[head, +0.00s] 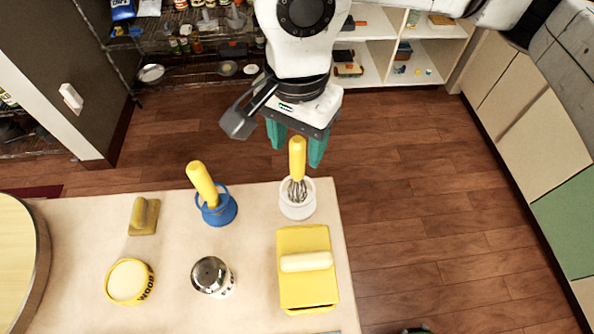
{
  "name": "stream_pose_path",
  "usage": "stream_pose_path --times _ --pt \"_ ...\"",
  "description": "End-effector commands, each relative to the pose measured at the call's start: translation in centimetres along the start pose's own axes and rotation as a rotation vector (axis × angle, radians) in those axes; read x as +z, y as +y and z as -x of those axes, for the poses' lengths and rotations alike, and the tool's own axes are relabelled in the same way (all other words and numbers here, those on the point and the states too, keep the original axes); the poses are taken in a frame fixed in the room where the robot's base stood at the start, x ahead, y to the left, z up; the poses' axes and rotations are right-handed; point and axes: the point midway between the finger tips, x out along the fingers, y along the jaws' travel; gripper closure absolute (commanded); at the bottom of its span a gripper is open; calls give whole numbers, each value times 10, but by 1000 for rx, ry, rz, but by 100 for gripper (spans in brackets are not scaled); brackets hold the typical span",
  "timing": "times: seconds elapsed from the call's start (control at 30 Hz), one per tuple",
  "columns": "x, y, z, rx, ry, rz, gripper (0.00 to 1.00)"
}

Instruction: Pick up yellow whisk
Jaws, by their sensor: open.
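The yellow whisk (297,160) stands upright in a white cup (298,209) near the back right corner of the table. Its yellow handle points up and its wire loops sit inside the cup. My gripper (296,157) is open, with teal fingers pointing down. The two fingertips appear on either side of the whisk's handle top in the head view. I cannot tell whether the fingers are level with the handle or behind it, and no contact is clear.
A blue holder (222,214) with another yellow-handled tool (202,183) stands left of the cup. A yellow box (291,286), a metal-topped shaker (211,275), a yellow round container (130,282) and a yellow block (144,216) are on the table (165,250). Open floor lies right.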

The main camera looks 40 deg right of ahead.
Motion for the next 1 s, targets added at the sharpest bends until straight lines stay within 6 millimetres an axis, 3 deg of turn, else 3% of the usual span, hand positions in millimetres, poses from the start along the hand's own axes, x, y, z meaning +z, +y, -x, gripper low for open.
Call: stream_pose_path --times 0.13,0.4,1.0 --pt "0 0 -14 0 0 -1 45" --pt "-1 0 -18 0 1 -1 45" --pt "-1 0 -17 -1 1 -1 100"
